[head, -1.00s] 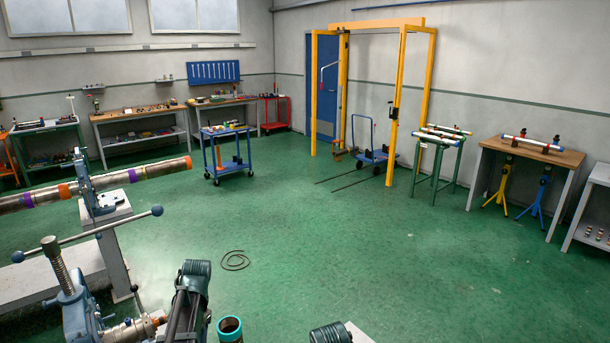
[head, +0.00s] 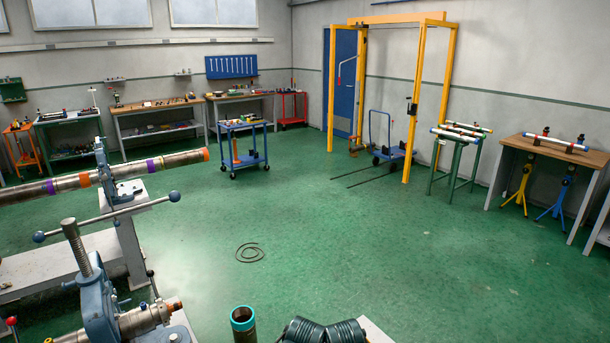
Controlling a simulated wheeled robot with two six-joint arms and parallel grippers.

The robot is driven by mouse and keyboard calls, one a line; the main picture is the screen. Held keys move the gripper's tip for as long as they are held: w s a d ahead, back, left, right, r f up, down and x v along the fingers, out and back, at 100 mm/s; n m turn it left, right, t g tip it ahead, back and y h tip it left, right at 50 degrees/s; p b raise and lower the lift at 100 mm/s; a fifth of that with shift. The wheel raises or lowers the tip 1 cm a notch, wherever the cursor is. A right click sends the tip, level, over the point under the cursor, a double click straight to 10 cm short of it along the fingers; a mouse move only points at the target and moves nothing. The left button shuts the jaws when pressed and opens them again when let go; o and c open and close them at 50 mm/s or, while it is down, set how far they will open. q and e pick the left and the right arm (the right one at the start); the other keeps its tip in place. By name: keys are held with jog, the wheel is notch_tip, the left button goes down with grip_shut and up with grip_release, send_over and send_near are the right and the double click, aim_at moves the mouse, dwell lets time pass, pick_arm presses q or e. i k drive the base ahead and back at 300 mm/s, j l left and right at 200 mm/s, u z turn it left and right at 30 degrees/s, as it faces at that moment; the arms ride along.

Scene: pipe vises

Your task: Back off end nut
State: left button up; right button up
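The near blue-grey pipe vise (head: 97,305) stands at the lower left, with its screw upright and its long handle bar (head: 108,217) across the top. It holds a short pipe with a steel and brass-coloured fitting (head: 143,319) on its right end, orange at the tip. This may be the end nut; I cannot tell its thread state. A second vise (head: 106,178) behind it holds a long pipe (head: 125,172) with purple and orange bands. Neither gripper shows.
An upright pipe with a teal rim (head: 242,320) stands at the bottom middle. A blue cart (head: 243,150), yellow gantry (head: 449,95) and pipe stands are farther back. The middle floor is mostly clear.

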aim_at(160, 305)
jog(key=u, duration=1.25)
jog(key=k+j+u, duration=0.1)
jog(key=j+u, duration=0.4)
jog(key=j, duration=0.25)
